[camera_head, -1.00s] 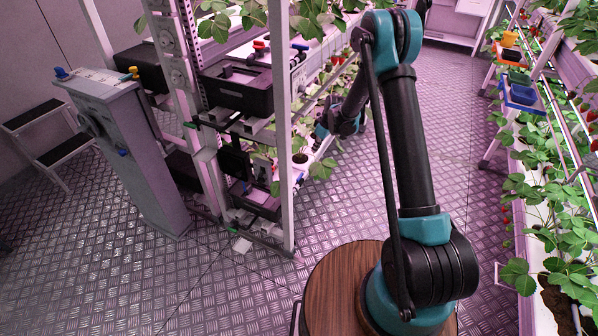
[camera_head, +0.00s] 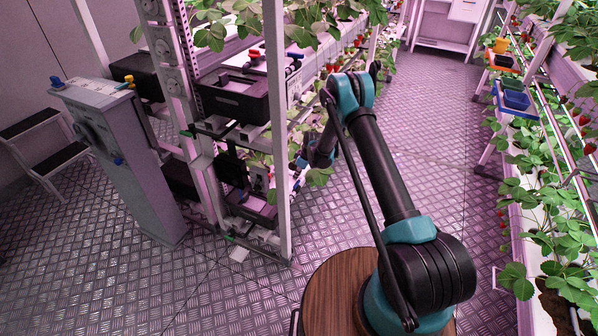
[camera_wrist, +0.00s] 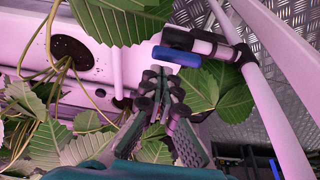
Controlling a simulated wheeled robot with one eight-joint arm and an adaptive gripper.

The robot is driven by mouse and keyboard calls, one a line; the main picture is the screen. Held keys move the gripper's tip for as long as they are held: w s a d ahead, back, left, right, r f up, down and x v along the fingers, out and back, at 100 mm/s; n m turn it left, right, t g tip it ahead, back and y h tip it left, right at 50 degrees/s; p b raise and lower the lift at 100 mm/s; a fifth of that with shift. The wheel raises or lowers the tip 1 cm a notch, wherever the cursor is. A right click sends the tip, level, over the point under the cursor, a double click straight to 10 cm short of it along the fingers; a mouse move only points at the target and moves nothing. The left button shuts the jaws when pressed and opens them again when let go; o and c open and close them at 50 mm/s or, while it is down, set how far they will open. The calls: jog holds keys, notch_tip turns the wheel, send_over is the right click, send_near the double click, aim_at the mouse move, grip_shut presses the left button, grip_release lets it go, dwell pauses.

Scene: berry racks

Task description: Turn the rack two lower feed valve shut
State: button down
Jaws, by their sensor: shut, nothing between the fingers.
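In the wrist view a blue valve handle (camera_wrist: 176,57) lies across a white pipe fitting beside a pale rack panel. My gripper (camera_wrist: 163,92) is shut and empty. Its fingertips are just below the blue handle in the picture; I cannot tell whether they touch it. In the head view my arm's wrist is beside the lower level of the left rack (camera_head: 278,130), and the fingers are hidden there. A small blue part (camera_head: 297,184) shows low on that rack, close to the wrist.
Strawberry leaves (camera_wrist: 199,88) crowd around my fingers. A pale upright post (camera_wrist: 262,85) stands to the right in the wrist view. In the head view a black box (camera_head: 230,97) sits on the rack with red and blue handles (camera_head: 309,52) above. The aisle floor (camera_head: 425,130) is clear.

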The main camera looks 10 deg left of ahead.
jog(key=shift+x, duration=0.95)
